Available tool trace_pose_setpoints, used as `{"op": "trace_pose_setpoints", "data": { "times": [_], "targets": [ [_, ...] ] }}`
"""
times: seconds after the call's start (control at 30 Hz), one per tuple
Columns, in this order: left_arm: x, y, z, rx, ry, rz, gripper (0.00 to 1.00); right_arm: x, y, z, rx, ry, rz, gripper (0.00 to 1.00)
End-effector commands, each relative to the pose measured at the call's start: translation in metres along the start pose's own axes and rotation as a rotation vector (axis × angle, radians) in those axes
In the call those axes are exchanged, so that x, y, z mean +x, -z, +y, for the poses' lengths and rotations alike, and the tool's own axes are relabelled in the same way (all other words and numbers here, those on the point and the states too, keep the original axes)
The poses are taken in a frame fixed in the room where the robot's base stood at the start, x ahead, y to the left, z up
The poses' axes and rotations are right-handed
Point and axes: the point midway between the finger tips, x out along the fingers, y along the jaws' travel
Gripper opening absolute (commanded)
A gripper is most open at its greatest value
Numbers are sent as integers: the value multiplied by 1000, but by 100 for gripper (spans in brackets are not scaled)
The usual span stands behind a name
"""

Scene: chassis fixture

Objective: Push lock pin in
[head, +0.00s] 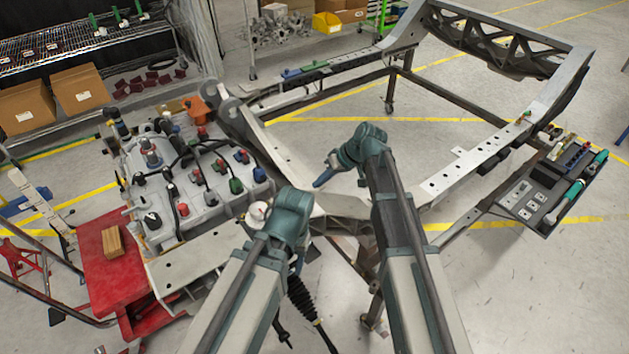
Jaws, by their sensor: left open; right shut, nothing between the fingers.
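A grey metal chassis frame (284,162) stands on the fixture across the middle of the head view. I cannot pick out the lock pin with certainty; it is too small or hidden. My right gripper (323,179) is shut and empty, its blue tip pointing down-left above the near part of the frame. My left gripper (293,215) is lower and further left, over the near corner of the frame. It is open, but its fingers are mostly hidden behind its own wrist. A small white round part (257,212) shows just left of that wrist.
A grey battery-like unit with several knobs (205,205) is at left, beside a red stand (104,272) with a wooden block (112,242). A tool tray (541,207) is at right. A black ribbed shaft (303,298) hangs below my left wrist. Floor inside the frame is clear.

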Motion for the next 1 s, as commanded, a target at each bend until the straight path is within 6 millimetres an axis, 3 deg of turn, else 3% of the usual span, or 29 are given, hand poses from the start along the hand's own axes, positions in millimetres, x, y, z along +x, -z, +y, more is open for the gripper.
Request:
{"op": "trace_pose_setpoints", "data": {
  "times": [0.03,0.13,0.4,0.87,0.93,1.0],
  "targets": [
    [-13,-1,-1,0,0,0,50,-14,2,-3,1,0,0,0],
    [-26,-1,-2,0,0,0,50,-29,2,-3,1,0,0,0],
    [-44,-2,-4,1,0,0,50,-52,1,-1,1,1,0,0],
    [-45,-2,-4,1,0,0,50,-54,-2,-2,1,-2,-6,0],
    [-45,-2,-4,1,0,0,50,-50,-15,-13,5,-16,-35,0],
    [-45,-2,-4,1,0,0,50,-44,-41,-32,22,-51,-98,0]
  ]
}}
